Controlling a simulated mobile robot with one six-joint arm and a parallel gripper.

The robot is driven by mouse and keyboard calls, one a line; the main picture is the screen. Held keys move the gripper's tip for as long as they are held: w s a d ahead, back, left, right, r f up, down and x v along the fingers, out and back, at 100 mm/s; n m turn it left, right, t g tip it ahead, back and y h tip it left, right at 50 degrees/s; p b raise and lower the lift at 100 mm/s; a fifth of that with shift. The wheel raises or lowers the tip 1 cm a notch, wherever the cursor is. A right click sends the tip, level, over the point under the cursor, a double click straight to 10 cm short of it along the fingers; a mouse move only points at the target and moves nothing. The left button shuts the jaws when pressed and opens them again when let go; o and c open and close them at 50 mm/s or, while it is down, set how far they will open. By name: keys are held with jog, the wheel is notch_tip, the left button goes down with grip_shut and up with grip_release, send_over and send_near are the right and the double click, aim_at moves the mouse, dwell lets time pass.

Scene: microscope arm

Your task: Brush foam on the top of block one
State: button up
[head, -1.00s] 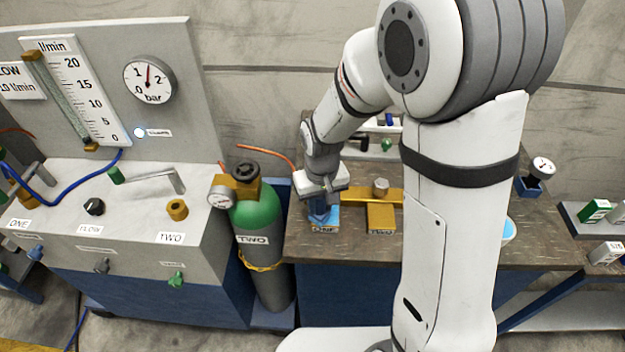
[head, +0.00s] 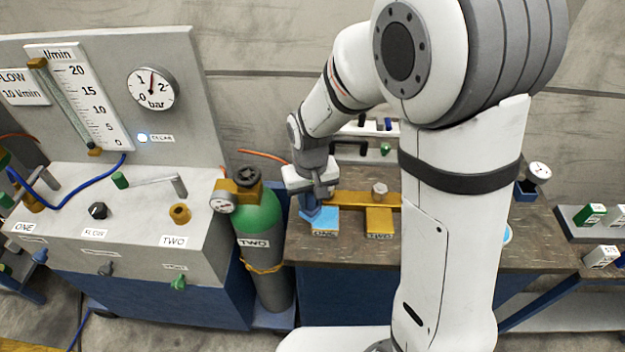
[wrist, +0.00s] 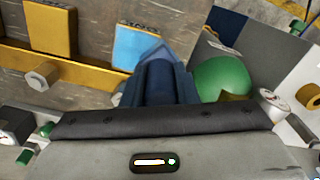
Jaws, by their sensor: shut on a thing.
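Block one (head: 324,222), labelled ONE, is on the bench with a light blue top; it also shows in the wrist view (wrist: 131,46). I cannot tell whether the blue is an even layer of foam. My gripper (head: 311,190) is shut on a dark blue brush (wrist: 158,82), which points down at the block's left edge in the head view. The brush tip overlaps the block's edge in the wrist view; contact is unclear. Block two (head: 380,221) stands to the right with a bare brass top.
A brass bar (head: 350,199) with a bolt (head: 379,190) runs behind the blocks. A green-topped gas cylinder (head: 262,225) labelled TWO stands close left of the bench (head: 450,252). A flow panel (head: 110,205) is farther left.

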jog(key=shift+r+p, duration=1.25)
jog(key=shift+r, duration=0.95)
